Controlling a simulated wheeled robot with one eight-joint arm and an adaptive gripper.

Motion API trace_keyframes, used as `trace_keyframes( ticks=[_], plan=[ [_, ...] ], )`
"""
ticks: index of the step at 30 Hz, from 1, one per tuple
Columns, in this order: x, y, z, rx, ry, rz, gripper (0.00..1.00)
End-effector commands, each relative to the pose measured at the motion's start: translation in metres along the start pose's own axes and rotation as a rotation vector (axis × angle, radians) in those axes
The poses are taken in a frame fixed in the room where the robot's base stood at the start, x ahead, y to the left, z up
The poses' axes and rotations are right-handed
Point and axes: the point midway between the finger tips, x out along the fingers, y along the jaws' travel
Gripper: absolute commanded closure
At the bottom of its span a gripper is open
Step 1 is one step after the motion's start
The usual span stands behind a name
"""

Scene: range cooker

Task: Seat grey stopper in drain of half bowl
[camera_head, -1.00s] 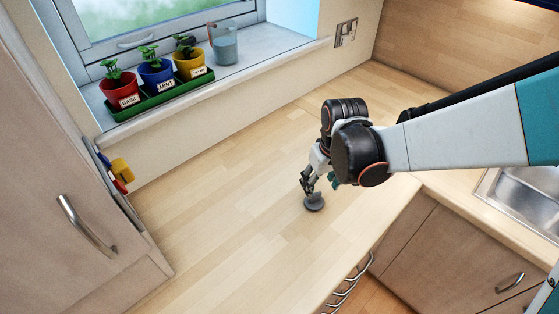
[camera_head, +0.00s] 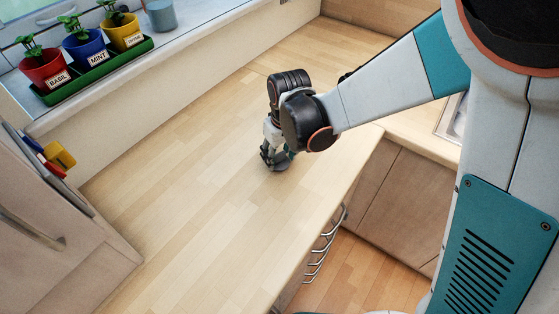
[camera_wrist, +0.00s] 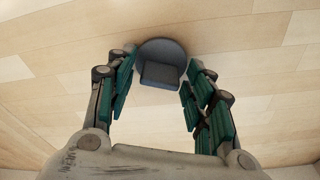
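The grey stopper (camera_wrist: 162,62) lies on the wooden worktop, a round disc with a blocky raised grip. In the wrist view it sits between and just beyond the tips of my gripper (camera_wrist: 160,80). The fingers, with teal pads, are spread apart on either side of it and do not appear to touch it. In the head view my gripper (camera_head: 276,158) points down at the worktop, and the stopper (camera_head: 278,166) is mostly hidden by the fingers. A sliver of the sink (camera_head: 452,118) shows at the right behind my arm; its half bowl and drain are hidden.
The wooden worktop (camera_head: 190,200) is clear around my gripper. A green tray (camera_head: 100,70) with potted herbs and a grey cup (camera_head: 161,15) stand on the windowsill. Coloured items (camera_head: 58,155) hang on the left cabinet's side. Drawers with handles (camera_head: 325,240) lie below the front edge.

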Motion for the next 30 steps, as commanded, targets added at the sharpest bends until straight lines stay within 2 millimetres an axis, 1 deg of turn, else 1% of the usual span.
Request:
trace_keyframes(
  ticks=[1, 3, 7, 8, 17, 23, 26, 30],
  plan=[
    [0.0, 0.0, 0.0, 0.0, 0.0, 0.0, 0.71],
    [0.0, 0.0, 0.0, 0.0, 0.0, 0.0, 0.84],
    [0.0, 0.0, 0.0, 0.0, 0.0, 0.0, 0.85],
    [0.0, 0.0, 0.0, 0.0, 0.0, 0.0, 0.88],
    [-0.002, 0.0, 0.0, 0.0, 0.0, 0.0, 0.88],
    [-0.018, 0.0, -0.002, 0.0, 0.0, 0.0, 0.88],
    [-0.032, 0.0, -0.004, 0.0, 0.0, 0.0, 0.88],
    [-0.057, 0.0, -0.009, 0.0, 0.0, 0.0, 0.88]
  ],
)
